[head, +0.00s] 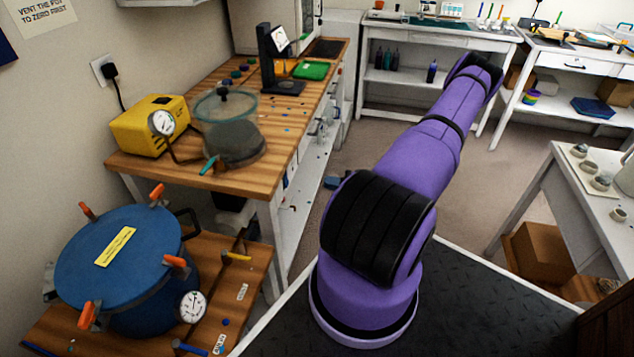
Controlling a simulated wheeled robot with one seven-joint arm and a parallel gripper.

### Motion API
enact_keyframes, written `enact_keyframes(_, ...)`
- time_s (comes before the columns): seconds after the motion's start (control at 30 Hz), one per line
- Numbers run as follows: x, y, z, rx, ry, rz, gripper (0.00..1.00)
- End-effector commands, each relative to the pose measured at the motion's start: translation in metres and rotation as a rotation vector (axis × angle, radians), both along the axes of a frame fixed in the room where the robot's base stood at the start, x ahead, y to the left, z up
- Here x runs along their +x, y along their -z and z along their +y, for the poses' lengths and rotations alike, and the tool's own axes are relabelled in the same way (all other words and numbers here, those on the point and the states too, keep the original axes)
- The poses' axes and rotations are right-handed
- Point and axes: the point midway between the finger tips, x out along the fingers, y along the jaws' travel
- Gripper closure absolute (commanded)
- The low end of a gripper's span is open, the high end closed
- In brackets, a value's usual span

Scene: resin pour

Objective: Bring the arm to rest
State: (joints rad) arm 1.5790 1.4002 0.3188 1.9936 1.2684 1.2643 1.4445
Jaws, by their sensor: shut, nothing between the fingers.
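My purple and black arm (430,140) rises from its base at the lower middle and stretches up and away to the right. Its visible part ends at a dark-banded joint near the far white benches. My gripper is not in view, so its place relative to other things cannot be seen.
A wooden bench (190,176) at left holds a yellow pump (150,125), a clear-walled vessel (230,130) and a green tray (311,70). A blue pressure pot (125,265) stands on a low wooden stand. A white table (560,195) is at right. Open floor (380,150) lies between.

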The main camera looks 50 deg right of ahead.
Motion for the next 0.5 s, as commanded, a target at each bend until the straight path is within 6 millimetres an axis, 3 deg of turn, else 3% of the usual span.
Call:
enact_keyframes(0.2, -0.0109, -0.0016, -0.0043, 0.0, -0.001, 0.0, 1.0)
enact_keyframes(0.5, -0.0112, -0.0016, -0.0046, 0.0, -0.001, 0.0, 1.0)
